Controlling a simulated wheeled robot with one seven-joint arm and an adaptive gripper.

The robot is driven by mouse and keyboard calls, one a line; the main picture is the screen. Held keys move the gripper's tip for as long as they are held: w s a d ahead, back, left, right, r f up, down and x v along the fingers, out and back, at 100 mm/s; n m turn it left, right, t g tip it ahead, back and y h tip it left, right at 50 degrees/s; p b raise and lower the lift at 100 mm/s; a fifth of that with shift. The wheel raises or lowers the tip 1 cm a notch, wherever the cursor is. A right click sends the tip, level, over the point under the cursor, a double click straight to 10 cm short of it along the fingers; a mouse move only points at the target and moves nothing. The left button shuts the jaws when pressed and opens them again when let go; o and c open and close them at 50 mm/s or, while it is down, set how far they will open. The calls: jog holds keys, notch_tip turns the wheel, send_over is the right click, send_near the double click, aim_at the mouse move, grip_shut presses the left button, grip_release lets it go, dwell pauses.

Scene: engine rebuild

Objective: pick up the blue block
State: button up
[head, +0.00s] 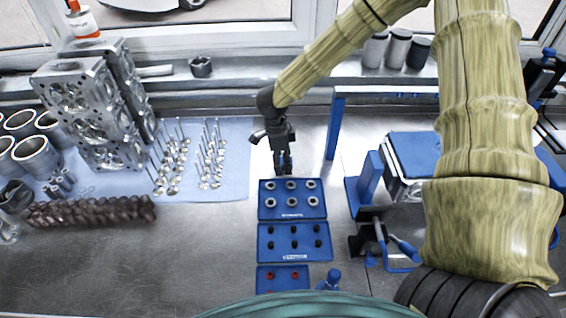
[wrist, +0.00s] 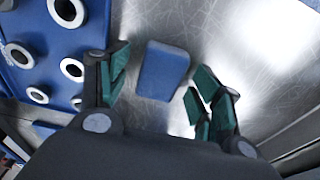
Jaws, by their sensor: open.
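The blue block (wrist: 163,70) is a plain block with rounded edges on the shiny metal table. In the wrist view it lies just ahead of my gripper (wrist: 157,88), in the gap between the fingertips. The green-padded fingers are spread wide, one on each side, with visible gaps to the block. My gripper is empty. In the head view my gripper (head: 283,162) points down just behind the top blue tray and mostly hides the block.
A blue tray with metal rings (head: 292,214) lies close in front of my gripper, with more blue trays nearer. Valves (head: 213,155) stand on a pale blue mat to the left. A blue frame post (head: 334,128) rises close on the right.

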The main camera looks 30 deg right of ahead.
aim_at(282, 161)
jog(key=shift+c, duration=0.2)
jog(key=c, duration=0.9)
jog(key=shift+r+b, duration=0.5)
jog(key=shift+r, duration=0.35)
jog(key=shift+a+r+b, duration=0.1)
jog(key=shift+r+b, duration=0.35)
jog(key=shift+r, duration=0.5)
jog(key=s+a+b, duration=0.1)
jog(key=a, duration=0.4)
jog(key=s+a+r+b, duration=0.1)
jog(key=a+b, duration=0.1)
jog(key=a, duration=0.3)
jog(key=s+a+b, duration=0.1)
jog(key=a, duration=0.4)
jog(key=shift+s+a+r, duration=0.15)
jog(key=shift+a+r, duration=0.1)
jog(key=shift+a, duration=0.05)
jog(key=shift+o, duration=0.2)
jog(key=shift+c, duration=0.6)
